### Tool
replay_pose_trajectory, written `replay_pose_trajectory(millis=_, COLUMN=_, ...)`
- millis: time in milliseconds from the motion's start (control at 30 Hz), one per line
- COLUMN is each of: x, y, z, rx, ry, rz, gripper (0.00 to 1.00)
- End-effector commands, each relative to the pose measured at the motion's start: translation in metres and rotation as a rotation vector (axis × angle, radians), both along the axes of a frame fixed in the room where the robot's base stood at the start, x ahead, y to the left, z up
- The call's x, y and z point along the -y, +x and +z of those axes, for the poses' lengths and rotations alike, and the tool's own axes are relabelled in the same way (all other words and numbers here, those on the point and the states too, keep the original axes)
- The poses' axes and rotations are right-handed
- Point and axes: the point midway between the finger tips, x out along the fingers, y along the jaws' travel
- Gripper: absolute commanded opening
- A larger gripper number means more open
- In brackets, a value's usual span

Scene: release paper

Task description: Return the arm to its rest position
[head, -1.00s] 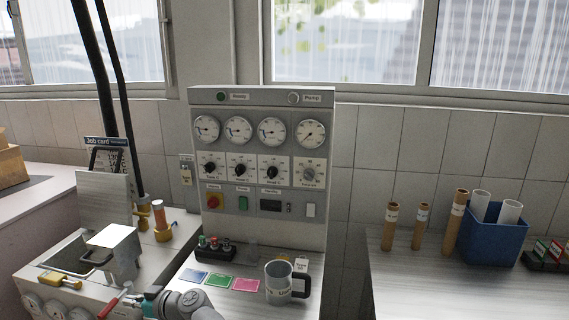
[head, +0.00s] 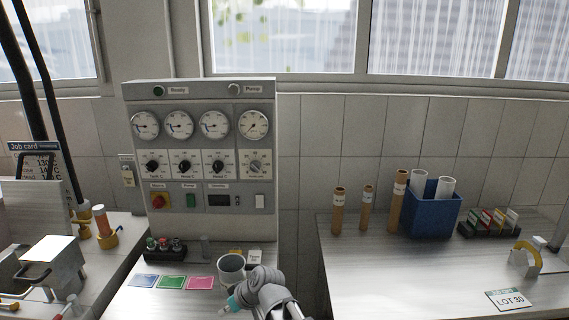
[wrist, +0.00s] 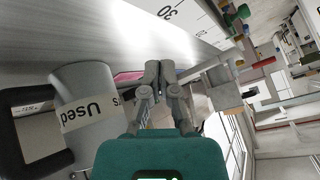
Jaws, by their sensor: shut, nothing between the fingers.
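My gripper shows in the wrist view (wrist: 158,75) with its two grey fingers together and nothing between them. In the head view my arm (head: 262,288) reaches in at the bottom centre, and the teal part of the wrist is low over the bench front. A grey mug (head: 231,268) stands just behind the arm, partly hidden by it. In the wrist view the mug (wrist: 88,108), labelled "Used", is close on the left of the gripper, with its dark handle at the far left. I cannot tell whether they touch.
Blue, green and pink cards (head: 172,281) lie left of the mug. A gauge panel (head: 200,150) stands behind. The right bench holds brown tubes (head: 367,208), a blue bin (head: 432,212) and a LOT 30 card (head: 509,299). A metal press (head: 50,265) is at left.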

Motion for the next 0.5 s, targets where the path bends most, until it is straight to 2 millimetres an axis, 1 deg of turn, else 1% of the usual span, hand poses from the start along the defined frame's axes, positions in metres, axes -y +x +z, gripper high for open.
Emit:
replay_pose_trajectory(millis=33, x=0.022, y=0.001, z=-0.005, rx=-0.024, ry=-0.035, rz=-0.04, gripper=0.0)
replay_pose_trajectory(millis=100, x=0.049, y=0.003, z=-0.011, rx=-0.06, ry=-0.085, rz=-0.093, gripper=0.0)
replay_pose_trajectory(millis=167, x=0.072, y=0.004, z=-0.016, rx=-0.09, ry=-0.126, rz=-0.139, gripper=0.0)
replay_pose_trajectory(millis=200, x=0.087, y=0.004, z=-0.019, rx=-0.111, ry=-0.154, rz=-0.171, gripper=0.0)
replay_pose_trajectory(millis=267, x=0.109, y=0.004, z=-0.024, rx=-0.141, ry=-0.192, rz=-0.219, gripper=0.0)
replay_pose_trajectory(millis=300, x=0.123, y=0.003, z=-0.026, rx=-0.16, ry=-0.218, rz=-0.25, gripper=0.0)
replay_pose_trajectory(millis=467, x=0.182, y=-0.003, z=-0.035, rx=-0.239, ry=-0.32, rz=-0.389, gripper=0.0)
replay_pose_trajectory(millis=500, x=0.197, y=-0.005, z=-0.037, rx=-0.26, ry=-0.347, rz=-0.427, gripper=0.0)
